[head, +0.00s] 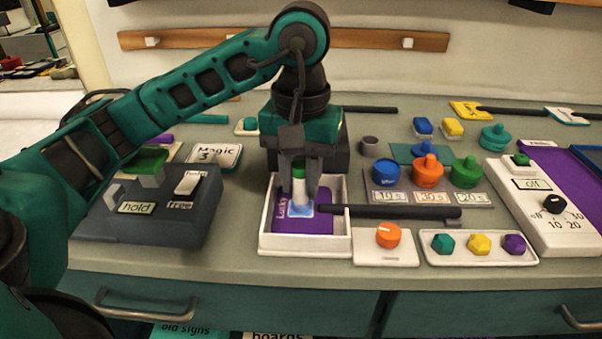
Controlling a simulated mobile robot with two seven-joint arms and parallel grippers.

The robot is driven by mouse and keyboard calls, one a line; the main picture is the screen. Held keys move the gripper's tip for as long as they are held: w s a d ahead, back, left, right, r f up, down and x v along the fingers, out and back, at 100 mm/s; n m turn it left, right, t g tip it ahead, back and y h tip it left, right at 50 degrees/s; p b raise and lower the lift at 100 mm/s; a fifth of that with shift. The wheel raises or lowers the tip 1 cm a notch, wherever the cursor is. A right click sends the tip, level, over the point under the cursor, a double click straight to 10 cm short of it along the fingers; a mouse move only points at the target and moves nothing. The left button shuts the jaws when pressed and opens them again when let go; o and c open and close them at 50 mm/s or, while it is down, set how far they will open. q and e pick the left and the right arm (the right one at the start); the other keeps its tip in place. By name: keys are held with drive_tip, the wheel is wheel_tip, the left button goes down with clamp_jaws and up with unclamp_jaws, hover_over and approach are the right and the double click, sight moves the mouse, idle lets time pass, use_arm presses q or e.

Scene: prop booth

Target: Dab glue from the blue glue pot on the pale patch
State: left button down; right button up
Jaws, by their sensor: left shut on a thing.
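My left gripper (298,188) points down over a shallow white tray (262,243). It is shut on a small upright thing with a green top and white body (299,188). A purple piece with lettering (318,226) lies in the tray. The pale patch (301,211), light blue, is on the purple piece just under the held thing; I cannot tell whether they touch. The blue glue pot (386,173) stands right of the tray, beside an orange pot (428,174) and a green pot (466,173), behind white labels. My right gripper is not in view.
A dark rod (390,212) reaches right from the tray. In front are an orange knob plate (388,236) and a white strip of coloured knobs (479,244). A dark box with switches (150,217) stands left. A white dial panel (548,207) stands right.

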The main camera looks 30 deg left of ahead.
use_arm(q)
drive_tip(key=shift+s+d, duration=0.2)
drive_tip(key=shift+s, duration=0.1)
drive_tip(key=shift+w+a, duration=0.15)
drive_tip(key=shift+w, duration=0.1)
idle(0.4)
wheel_tip(320, 180, up, 3)
drive_tip(key=shift+f+p, duration=0.2)
drive_tip(key=shift+p, duration=0.7)
drive_tip(key=shift+r+p, duration=1.8)
drive_tip(key=shift+r, duration=0.4)
